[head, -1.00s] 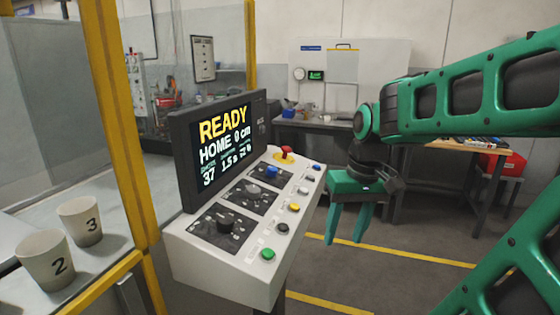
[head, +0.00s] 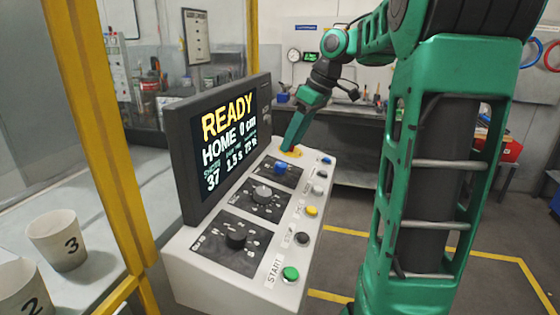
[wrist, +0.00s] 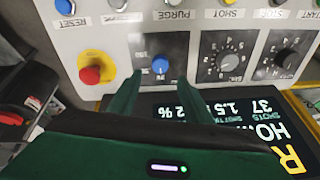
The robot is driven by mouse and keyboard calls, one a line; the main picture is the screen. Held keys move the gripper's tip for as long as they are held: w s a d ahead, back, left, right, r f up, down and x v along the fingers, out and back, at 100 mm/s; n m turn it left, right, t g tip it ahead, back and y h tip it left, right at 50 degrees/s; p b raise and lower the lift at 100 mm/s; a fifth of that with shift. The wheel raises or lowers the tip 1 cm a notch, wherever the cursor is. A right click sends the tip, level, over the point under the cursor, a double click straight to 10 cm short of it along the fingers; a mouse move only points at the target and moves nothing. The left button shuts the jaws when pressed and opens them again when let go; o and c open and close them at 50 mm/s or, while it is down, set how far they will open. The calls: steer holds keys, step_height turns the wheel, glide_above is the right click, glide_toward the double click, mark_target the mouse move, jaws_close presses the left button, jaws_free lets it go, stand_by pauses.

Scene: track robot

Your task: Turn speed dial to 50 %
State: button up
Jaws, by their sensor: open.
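The control console (head: 185,250) has a row of three dials: black (head: 236,240), grey (head: 262,194) and blue (head: 281,168). Their labels are too small to read surely, so I cannot tell by label which is the speed dial. The screen (head: 228,140) shows READY, HOME 0 cm, 37, 1.5 s and a low % value. My gripper (head: 290,143) is over the far end of the console, pointing down. In the wrist view my open gripper (wrist: 159,82) has one finger on each side of the blue dial (wrist: 160,66); I cannot tell whether they touch it.
A red emergency button (wrist: 90,75) on a yellow base is close beside my left finger. Push buttons, including green START (head: 291,273) and yellow (head: 311,211), line the console's right edge.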

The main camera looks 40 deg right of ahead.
mark_target(281, 164)
steer(key=x, duration=0.7)
steer(key=shift+f, duration=0.2)
steer(key=c, duration=1.1)
